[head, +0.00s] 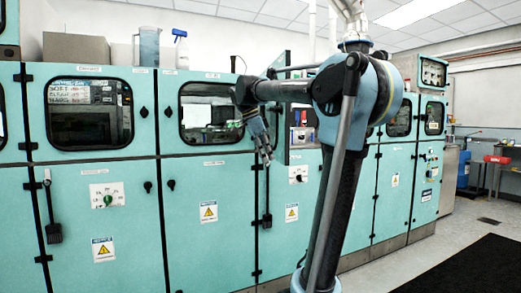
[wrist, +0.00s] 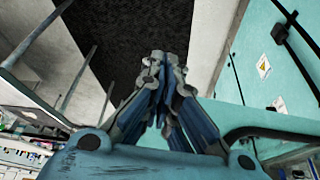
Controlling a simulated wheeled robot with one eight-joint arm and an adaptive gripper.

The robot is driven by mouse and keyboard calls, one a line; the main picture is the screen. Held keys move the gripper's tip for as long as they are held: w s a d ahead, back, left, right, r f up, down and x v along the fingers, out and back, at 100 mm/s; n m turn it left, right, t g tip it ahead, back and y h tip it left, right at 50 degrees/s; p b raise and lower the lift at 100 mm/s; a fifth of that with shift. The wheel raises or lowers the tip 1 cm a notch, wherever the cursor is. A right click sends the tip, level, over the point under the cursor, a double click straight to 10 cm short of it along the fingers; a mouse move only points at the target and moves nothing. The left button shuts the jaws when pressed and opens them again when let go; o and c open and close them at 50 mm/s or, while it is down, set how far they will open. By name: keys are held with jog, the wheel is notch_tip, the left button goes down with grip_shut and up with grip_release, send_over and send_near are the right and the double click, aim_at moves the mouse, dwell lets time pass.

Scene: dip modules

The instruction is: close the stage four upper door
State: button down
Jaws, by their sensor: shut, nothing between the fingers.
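A row of teal machine cabinets with windowed upper doors crosses the head view. A left upper door (head: 90,108) and a middle upper door (head: 212,118) appear closed. Right of the middle door, a bay (head: 301,132) appears uncovered, partly hidden by my arm. The stage labels are too small to read, so I cannot tell which door is stage four's. My gripper (head: 266,160) points down in front of the cabinets, near the middle door's right edge. In the wrist view my gripper (wrist: 162,62) has its fingertips together, with nothing held. I cannot tell whether it touches a door.
Lower doors (head: 105,215) with black latches run below. A clear jug (head: 149,46) and a spray bottle (head: 180,48) stand on top. A black mat (head: 475,270) lies on the floor at right. Open floor (head: 415,255) lies between it and the cabinets.

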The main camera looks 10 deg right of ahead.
jog(key=shift+w+d, duration=0.1)
jog(key=shift+d, duration=1.45)
